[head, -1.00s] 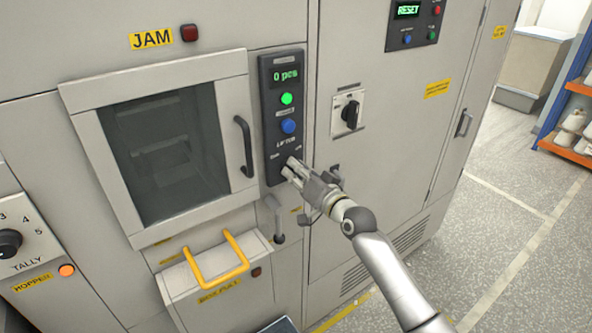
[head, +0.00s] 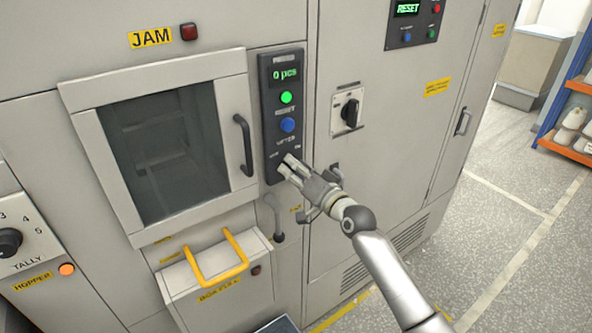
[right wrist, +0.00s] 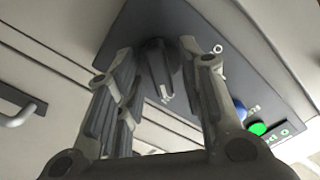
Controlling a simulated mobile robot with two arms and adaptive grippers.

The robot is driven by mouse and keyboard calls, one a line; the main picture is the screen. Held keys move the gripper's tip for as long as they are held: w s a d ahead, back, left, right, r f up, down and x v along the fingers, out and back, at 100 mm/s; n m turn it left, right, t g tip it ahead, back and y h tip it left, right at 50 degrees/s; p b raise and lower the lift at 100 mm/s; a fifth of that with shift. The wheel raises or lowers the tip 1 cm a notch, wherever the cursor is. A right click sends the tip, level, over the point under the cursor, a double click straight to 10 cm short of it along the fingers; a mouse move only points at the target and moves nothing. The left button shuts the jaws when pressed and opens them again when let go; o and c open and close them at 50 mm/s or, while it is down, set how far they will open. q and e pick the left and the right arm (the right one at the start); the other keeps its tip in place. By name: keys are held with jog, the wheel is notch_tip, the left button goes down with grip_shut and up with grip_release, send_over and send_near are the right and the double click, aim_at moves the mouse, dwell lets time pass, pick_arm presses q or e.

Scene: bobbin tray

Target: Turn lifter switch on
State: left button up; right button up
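The control panel (head: 267,110) is a dark upright strip with a green display, a green button (head: 286,98), a blue button (head: 288,125) and a blurred label above its lower end. The lifter switch is hidden behind my right gripper (head: 284,166) in the head view. In the right wrist view the switch, a dark knob (right wrist: 158,62), shows between the fingertips of my right gripper (right wrist: 162,72). The fingers are apart, one on each side of the knob; I cannot tell whether they touch it. My left gripper is not in view.
A door handle (head: 243,146) stands just left of the panel. Another handle (head: 275,218) is below it, with a yellow bar handle (head: 216,277) further down left. A black rotary switch (head: 350,112) is on the cabinet to the right. The floor at right is clear.

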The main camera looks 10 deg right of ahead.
jog(key=shift+s, duration=0.1)
jog(key=v, duration=1.2)
jog(key=shift+f, duration=0.1)
jog(key=d+f+g+h+b, duration=0.2)
jog(key=d+f+g+h, duration=0.1)
jog(key=f, duration=1.7)
jog(key=s+d+f+g+h, duration=0.1)
jog(key=s+f, duration=0.2)
jog(key=f, duration=0.4)
jog(key=s+d+f+g+b, duration=0.1)
jog(key=s+f, duration=0.2)
jog(key=f, duration=0.5)
jog(key=s+d+f+g+h, duration=0.1)
jog(key=s+f+g, duration=0.1)
jog(key=s+f, duration=0.35)
jog(key=s+f+n+g+h+b, duration=0.2)
jog(key=s+f+n+g+b, duration=0.3)
jog(key=s+f, duration=1.95)
jog(key=s+a+f+g, duration=0.1)
jog(key=s+f, duration=0.1)
jog(key=s, duration=0.5)
jog(key=s+f+n+g+p, duration=0.1)
jog(key=s+f+g, duration=0.1)
jog(key=s, duration=0.6)
jog(key=shift+s+a+f+g, duration=0.3)
jog(key=shift+a+f, duration=0.1)
